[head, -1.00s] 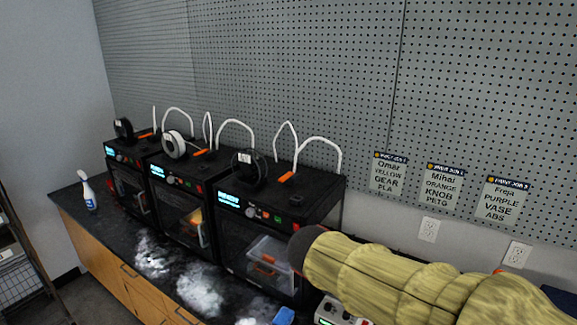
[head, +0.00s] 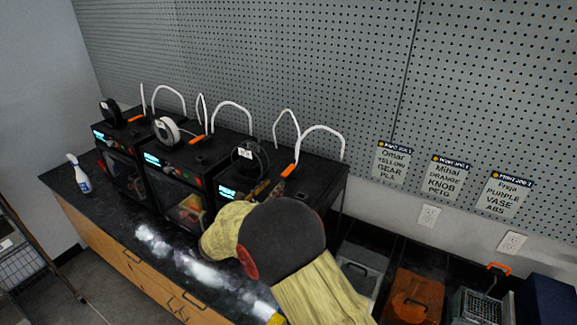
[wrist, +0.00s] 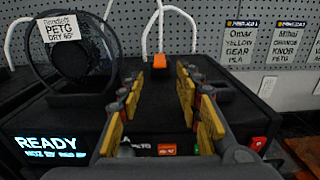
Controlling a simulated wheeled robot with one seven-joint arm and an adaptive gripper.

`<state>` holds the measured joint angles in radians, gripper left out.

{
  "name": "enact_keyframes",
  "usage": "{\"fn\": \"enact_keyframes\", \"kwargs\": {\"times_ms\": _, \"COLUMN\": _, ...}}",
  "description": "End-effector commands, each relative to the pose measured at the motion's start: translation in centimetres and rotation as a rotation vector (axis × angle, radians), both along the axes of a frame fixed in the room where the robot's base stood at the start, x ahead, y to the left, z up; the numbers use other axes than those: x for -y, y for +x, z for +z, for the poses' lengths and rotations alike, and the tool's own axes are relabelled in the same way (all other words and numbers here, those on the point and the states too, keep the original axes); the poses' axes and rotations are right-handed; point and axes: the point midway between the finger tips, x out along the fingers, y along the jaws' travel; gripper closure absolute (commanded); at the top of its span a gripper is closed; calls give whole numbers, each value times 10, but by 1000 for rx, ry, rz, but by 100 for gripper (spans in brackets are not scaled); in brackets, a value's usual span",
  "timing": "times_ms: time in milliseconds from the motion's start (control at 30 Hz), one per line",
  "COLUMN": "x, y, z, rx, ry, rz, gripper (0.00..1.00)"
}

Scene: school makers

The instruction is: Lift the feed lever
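An orange feed lever (head: 288,170) sits on top of the nearest black printer, close to the foot of its white tubes. It also shows in the wrist view (wrist: 159,62), beyond the fingers and roughly between them. My gripper (wrist: 160,92) is open and empty, with yellow pads on both fingers, over the front of that printer. The fingers look apart from the lever. In the head view my arm hides most of the gripper and the printer's front. The printer's display (wrist: 52,147) reads READY.
A filament spool (wrist: 75,45) labelled PETG stands left of the lever. Two more printers with orange levers (head: 195,139) stand farther left. A spray bottle (head: 78,173) is at the far left. An orange tray (head: 414,295) lies right of the printers.

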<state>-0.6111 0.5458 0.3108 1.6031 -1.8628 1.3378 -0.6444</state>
Motion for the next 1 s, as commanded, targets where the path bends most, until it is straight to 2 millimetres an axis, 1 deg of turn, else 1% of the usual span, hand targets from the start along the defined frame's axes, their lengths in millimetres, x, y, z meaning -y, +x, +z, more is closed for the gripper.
{"fn": "enact_keyframes", "kwargs": {"times_ms": 67, "x": 0, "y": 3, "z": -1, "rx": 0, "ry": -6, "rz": 3, "gripper": 65}}
{"fn": "enact_keyframes", "kwargs": {"times_ms": 167, "x": 5, "y": 10, "z": -1, "rx": 0, "ry": -9, "rz": 3, "gripper": 65}}
{"fn": "enact_keyframes", "kwargs": {"times_ms": 400, "x": 26, "y": 41, "z": -1, "rx": 0, "ry": -6, "rz": 1, "gripper": 65}}
{"fn": "enact_keyframes", "kwargs": {"times_ms": 600, "x": 38, "y": 60, "z": 0, "rx": 1, "ry": -6, "rz": 2, "gripper": 65}}
{"fn": "enact_keyframes", "kwargs": {"times_ms": 767, "x": 42, "y": 66, "z": 0, "rx": 0, "ry": -5, "rz": 3, "gripper": 65}}
{"fn": "enact_keyframes", "kwargs": {"times_ms": 1000, "x": 42, "y": 66, "z": 0, "rx": 0, "ry": -5, "rz": 3, "gripper": 66}}
